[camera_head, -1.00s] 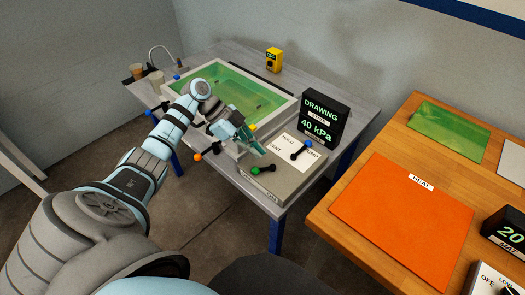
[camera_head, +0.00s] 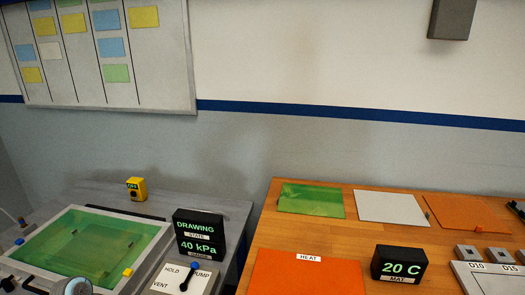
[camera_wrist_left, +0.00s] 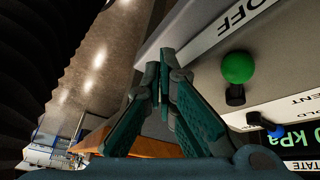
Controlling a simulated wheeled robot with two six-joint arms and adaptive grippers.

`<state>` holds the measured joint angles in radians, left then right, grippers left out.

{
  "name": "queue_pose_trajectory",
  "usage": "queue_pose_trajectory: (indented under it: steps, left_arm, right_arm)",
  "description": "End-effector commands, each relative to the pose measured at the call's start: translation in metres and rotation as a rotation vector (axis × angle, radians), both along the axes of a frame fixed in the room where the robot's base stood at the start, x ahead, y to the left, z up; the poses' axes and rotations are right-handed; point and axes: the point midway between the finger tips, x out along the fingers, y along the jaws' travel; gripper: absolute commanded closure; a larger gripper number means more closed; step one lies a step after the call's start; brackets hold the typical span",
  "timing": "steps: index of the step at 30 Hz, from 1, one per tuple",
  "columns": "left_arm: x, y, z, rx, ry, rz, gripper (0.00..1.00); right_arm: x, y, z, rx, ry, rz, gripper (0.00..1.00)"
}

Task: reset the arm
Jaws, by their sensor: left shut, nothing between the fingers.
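My left gripper (camera_wrist_left: 164,65) shows in the left wrist view with its two teal fingers together and nothing between them. It is beside the front of the grey control box (camera_wrist_left: 200,65), near a green-knobbed lever (camera_wrist_left: 238,67) by the "OFF" label. I cannot tell if it touches the box. In the head view only a round joint of my left arm (camera_head: 78,287) shows at the bottom left; the gripper is out of that picture. My right gripper is in neither view.
The green resin bath (camera_head: 85,250) stands at lower left. The wooden table (camera_head: 385,237) at right holds an orange heat mat (camera_head: 305,275), sheets and a "20 C" display (camera_head: 400,265).

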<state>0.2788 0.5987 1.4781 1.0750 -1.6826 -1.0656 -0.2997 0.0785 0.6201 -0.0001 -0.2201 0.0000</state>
Motion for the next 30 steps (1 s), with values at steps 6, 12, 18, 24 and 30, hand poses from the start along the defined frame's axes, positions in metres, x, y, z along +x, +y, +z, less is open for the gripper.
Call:
queue_pose_trajectory:
  steps: [6,12,18,24,30]
  left_arm:
    - [-0.085,-0.054,-0.064,0.204,0.093,0.296,1.0]
    - [-0.141,-0.071,-0.058,0.277,0.062,0.661,1.0]
    - [-0.183,-0.065,-0.025,0.292,0.01,1.022,1.0]
    - [-0.176,-0.057,-0.077,0.313,0.031,1.055,1.0]
    - [-0.179,-0.05,-0.15,0.332,0.069,1.058,1.0]
  right_arm:
    - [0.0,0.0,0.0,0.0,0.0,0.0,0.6]
    - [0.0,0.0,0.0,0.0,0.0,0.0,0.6]
    - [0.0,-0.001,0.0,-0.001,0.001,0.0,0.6]
    - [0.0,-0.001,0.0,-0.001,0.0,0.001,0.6]
    - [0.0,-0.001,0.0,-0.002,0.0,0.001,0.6]
